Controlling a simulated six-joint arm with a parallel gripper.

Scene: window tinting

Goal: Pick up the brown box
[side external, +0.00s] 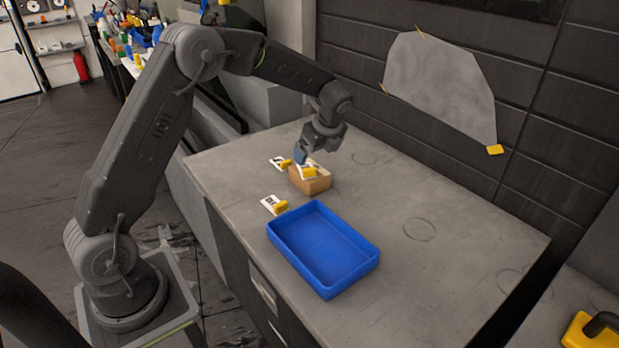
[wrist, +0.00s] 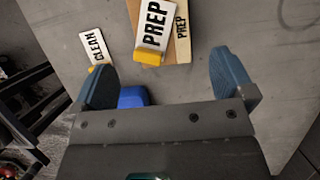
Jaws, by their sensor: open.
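The brown box (side external: 312,185) sits on the grey worktop with a white card and a yellow block on top. In the wrist view the box (wrist: 182,48) is at the top middle, marked PREP, and a white PREP card (wrist: 155,22) with a yellow base covers its left part. My gripper (side external: 303,156) is just above the box in the side view. In the wrist view its blue fingers are spread wide apart (wrist: 166,78), with the box beyond the gap and nothing held. The box's underside is hidden.
An empty blue tray (side external: 288,245) stands in front of the box. White cards with yellow bases lie left of the box (side external: 279,163) and near the tray (side external: 270,203). A CLEAN card (wrist: 97,47) shows in the wrist view. The worktop's right side (side external: 450,255) is clear.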

